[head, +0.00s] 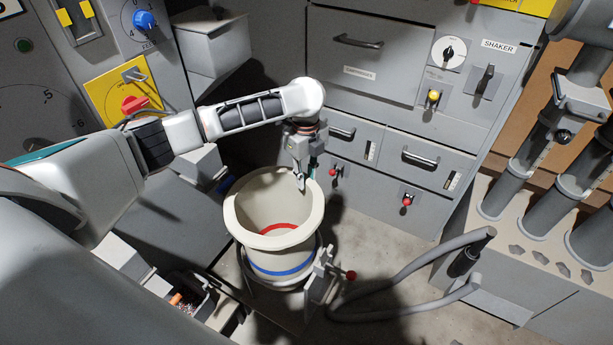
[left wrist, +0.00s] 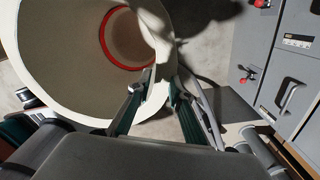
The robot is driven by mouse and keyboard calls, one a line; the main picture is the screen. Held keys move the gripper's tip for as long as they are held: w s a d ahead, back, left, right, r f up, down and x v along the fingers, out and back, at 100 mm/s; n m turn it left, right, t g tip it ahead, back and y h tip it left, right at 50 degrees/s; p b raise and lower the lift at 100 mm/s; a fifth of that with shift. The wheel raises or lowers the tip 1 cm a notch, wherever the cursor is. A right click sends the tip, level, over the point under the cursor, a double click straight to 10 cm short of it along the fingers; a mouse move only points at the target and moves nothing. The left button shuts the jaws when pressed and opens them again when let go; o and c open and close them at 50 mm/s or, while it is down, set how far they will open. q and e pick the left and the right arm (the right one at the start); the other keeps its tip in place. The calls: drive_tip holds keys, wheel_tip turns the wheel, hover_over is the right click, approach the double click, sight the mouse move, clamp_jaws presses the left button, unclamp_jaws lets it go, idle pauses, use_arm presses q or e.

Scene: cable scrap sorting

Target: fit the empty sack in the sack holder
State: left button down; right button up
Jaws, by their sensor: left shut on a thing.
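The empty sack (head: 282,244) is a cream, open-topped tube with a red ring inside and a blue band near its bottom. It stands upright at the centre of the head view, and its open mouth fills the upper left of the left wrist view (left wrist: 50,75). My left gripper (head: 301,183) is shut on the sack's rim at the far right side, with one finger inside the mouth and one outside. The sack holder (head: 320,278), grey with a red knob, shows at the sack's lower right. Whether the sack's bottom is seated in it is hidden.
A grey cabinet with drawers (head: 412,158) and red knobs stands behind the sack. A bent grey hose or handle (head: 400,285) lies to the right on the floor. Grey pipes (head: 515,180) rise at the far right. A bin with scraps (head: 185,300) is at lower left.

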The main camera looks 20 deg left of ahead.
use_arm(q)
drive_tip(key=shift+f+b, duration=0.65)
drive_tip(key=shift+f, duration=0.3)
drive_tip(key=b, duration=0.1)
approach(306, 217)
drive_tip(key=shift+w+a+f, duration=0.25)
drive_tip(key=shift+w, duration=0.2)
drive_tip(key=shift+w+a+f, duration=0.2)
drive_tip(key=shift+w, duration=0.25)
drive_tip(key=shift+f+b, duration=0.5)
drive_tip(key=shift+f, duration=1)
drive_tip(key=shift+f+b, duration=0.6)
drive_tip(key=shift+f, duration=1.2)
drive_tip(key=shift+f+b, duration=0.45)
drive_tip(key=shift+f, duration=0.8)
drive_tip(key=shift+f+b, duration=0.45)
drive_tip(key=shift+f, duration=1.3)
use_arm(e)
drive_tip(key=f, duration=0.2)
drive_tip(key=d+f, duration=0.1)
drive_tip(key=f, duration=0.2)
drive_tip(key=shift+w+d+f, duration=0.1)
drive_tip(key=shift+d+f, duration=0.05)
drive_tip(key=shift+f, duration=0.05)
drive_tip(key=shift+r, duration=0.1)
